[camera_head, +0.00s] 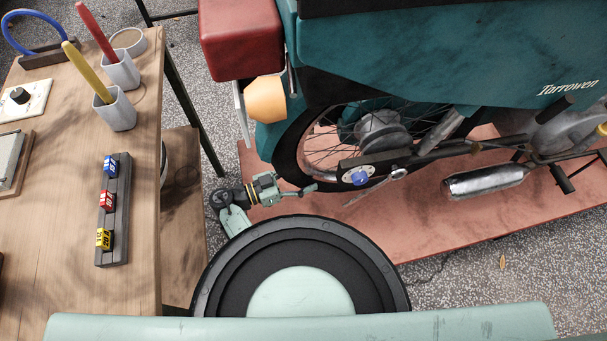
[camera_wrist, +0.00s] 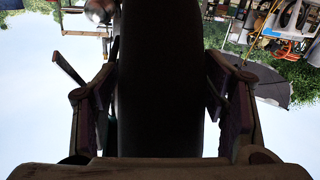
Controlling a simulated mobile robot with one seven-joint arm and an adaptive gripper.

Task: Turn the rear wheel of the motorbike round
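The teal motorbike (camera_head: 430,60) stands on a reddish mat, seen from above in the head view. Its rear wheel (camera_head: 287,150) has a black tyre and thin spokes; the fender and side panel hide its upper part. My gripper (camera_head: 306,189) is low at the tyre's near left edge. In the wrist view the dark tyre (camera_wrist: 160,110) fills the middle, between the two fingers of my gripper (camera_wrist: 160,85). The fingers are spread, one on each side of the tyre. A narrow light gap shows beside the tyre low on the right; I cannot tell whether the fingertips touch it.
A wooden table (camera_head: 70,210) with pen cups and a dark rack (camera_head: 115,225) of small coloured blocks stands at the left. A silver exhaust (camera_head: 485,181) and pedal parts lie right of the wheel. The reddish mat (camera_head: 440,225) is clear in front.

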